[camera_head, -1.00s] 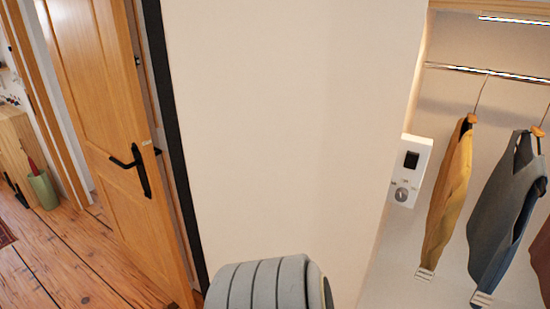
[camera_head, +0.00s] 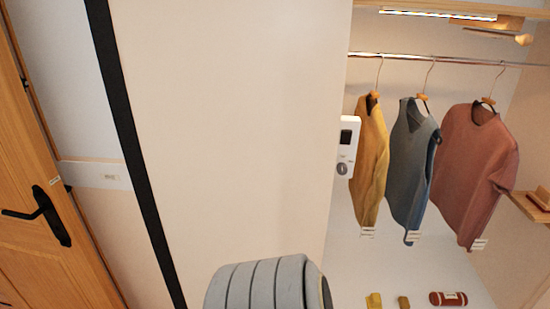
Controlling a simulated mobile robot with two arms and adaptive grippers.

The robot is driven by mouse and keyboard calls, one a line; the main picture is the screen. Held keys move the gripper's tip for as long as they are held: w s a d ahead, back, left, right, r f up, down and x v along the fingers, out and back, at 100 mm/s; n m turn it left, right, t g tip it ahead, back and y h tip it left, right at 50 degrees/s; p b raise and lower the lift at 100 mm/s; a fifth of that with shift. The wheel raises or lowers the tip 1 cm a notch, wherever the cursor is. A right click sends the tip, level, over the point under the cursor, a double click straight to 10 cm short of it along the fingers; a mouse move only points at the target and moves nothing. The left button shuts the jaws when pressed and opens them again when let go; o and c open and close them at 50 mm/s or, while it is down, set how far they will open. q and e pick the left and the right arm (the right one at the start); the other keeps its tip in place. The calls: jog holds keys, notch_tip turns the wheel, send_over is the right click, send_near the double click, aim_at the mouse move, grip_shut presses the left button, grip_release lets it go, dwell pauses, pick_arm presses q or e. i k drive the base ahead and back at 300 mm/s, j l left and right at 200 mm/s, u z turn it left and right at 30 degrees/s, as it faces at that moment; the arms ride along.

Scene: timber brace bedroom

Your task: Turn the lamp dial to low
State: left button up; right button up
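A white control panel (camera_head: 347,146) is fixed at the right edge of the cream wall, beside the closet opening. It has a dark square in its upper part and a small grey round dial (camera_head: 342,169) below. The dial's markings are too small to read. A grey ribbed part of my own arm shows at the bottom middle, well below the panel. Neither gripper is in view.
Yellow (camera_head: 370,160), blue-grey (camera_head: 411,165) and red (camera_head: 473,165) garments hang from a rail (camera_head: 450,59) right of the panel. Small items, including a red roll (camera_head: 448,298), lie below. A wooden door (camera_head: 40,190) with a black handle stands at left. The cream wall (camera_head: 230,130) is bare.

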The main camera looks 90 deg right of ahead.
aim_at(341, 167)
jog(key=i+z, duration=0.1)
jog(key=z, duration=0.35)
jog(key=i+z, duration=0.1)
jog(key=z, duration=0.4)
jog(key=i+j+z, duration=0.1)
jog(key=z, duration=0.35)
jog(key=i+j+z, duration=0.1)
jog(key=z, duration=0.4)
jog(key=j+z, duration=0.2)
jog(key=z, duration=0.25)
